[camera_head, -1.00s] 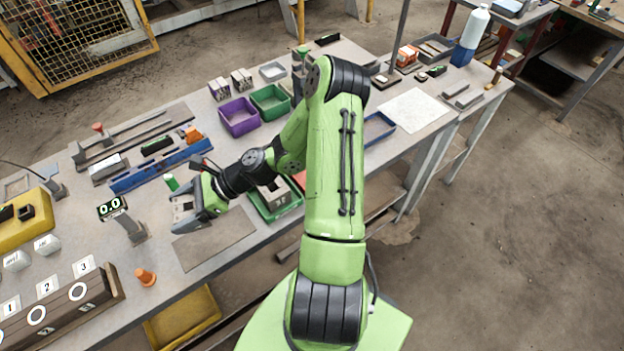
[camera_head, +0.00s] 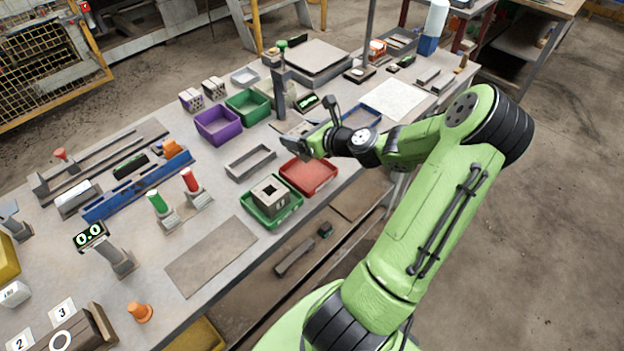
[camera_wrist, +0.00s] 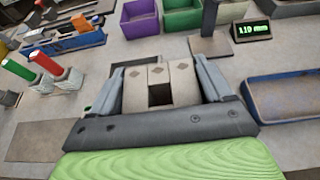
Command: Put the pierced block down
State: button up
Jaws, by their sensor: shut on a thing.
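My gripper (camera_head: 303,146) is above the right part of the bench, near the red tray (camera_head: 308,176). In the wrist view its two fingers (camera_wrist: 158,84) are shut on a beige pierced block (camera_wrist: 183,82), which has small diamond-shaped marks on top and a dark square opening in the middle. In the head view the held block is hard to make out against the gripper. What lies directly under the block is hidden in the wrist view.
A grey block with a square hole (camera_head: 270,196) sits in a green tray (camera_head: 256,217). A grey rectangular frame (camera_head: 236,174), a purple bin (camera_head: 205,131) and a height gauge post (camera_head: 281,95) are nearby. The brown mat (camera_head: 211,256) is bare.

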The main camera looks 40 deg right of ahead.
jog(key=f+b, duration=0.4)
jog(key=f, duration=0.6)
jog(key=shift+d, duration=0.2)
jog(key=shift+r, duration=0.1)
jog(key=o, duration=1.2)
jog(key=shift+s, duration=0.1)
